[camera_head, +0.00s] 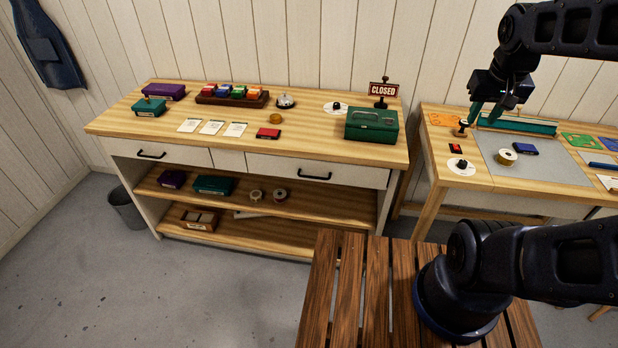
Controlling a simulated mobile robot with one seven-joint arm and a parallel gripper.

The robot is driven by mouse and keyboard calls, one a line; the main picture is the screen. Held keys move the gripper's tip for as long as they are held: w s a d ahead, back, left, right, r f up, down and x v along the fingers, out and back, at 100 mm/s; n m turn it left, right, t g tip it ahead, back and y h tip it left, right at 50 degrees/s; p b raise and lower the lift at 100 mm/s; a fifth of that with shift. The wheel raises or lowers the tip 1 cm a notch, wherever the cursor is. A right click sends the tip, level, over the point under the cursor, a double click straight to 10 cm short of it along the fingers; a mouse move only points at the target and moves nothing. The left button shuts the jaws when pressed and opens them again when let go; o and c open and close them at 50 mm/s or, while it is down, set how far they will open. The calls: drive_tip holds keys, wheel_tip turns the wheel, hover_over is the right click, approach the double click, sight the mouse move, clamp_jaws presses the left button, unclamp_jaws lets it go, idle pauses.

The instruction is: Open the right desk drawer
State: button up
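The wooden desk (330,148) stands against the wall, left of centre. Its right drawer (350,176) has a pale front and a black bar handle (303,177), and it looks shut, flush with the desk front. The left drawer (190,155) also looks shut, with a similar black handle (151,155). My gripper (483,114) is at the upper right, over the second table and well away from the right drawer. Its two teal fingers hang down with a gap between them, and nothing shows in it.
A green box (371,124) and a CLOSED sign (384,89) stand on the desk's right end. The second table (450,185) holds spools and cards. A slatted wooden platform (345,290) lies in front, under my arm's base. Grey floor (180,290) is clear at the left.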

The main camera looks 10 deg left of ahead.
drive_tip(key=w+a+f+n+h, duration=0.3)
drive_tip(key=w+a+f+h, duration=0.2)
drive_tip(key=w+a+f, duration=0.4)
drive_tip(key=w+a+f+n+h, duration=0.35)
drive_tip(key=w+a+f, duration=0.3)
drive_tip(key=a, duration=0.55)
drive_tip(key=s+a+f+n+t+y, duration=0.1)
drive_tip(key=s+a+f+n+t, duration=0.25)
drive_tip(key=a+f, duration=0.45)
drive_tip(key=s+a+f+n+t+y, duration=0.15)
drive_tip(key=a+f+t, duration=0.25)
drive_tip(key=a+f, duration=0.45)
drive_tip(key=s+a+f+n+t, duration=0.3)
drive_tip(key=s+a+f+t, duration=0.1)
drive_tip(key=a+f, duration=0.45)
drive_tip(key=x, duration=1)
drive_tip(key=shift+w, duration=0.45)
drive_tip(key=shift+f+m, duration=0.1)
drive_tip(key=shift+m, duration=0.15)
clamp_jaws()
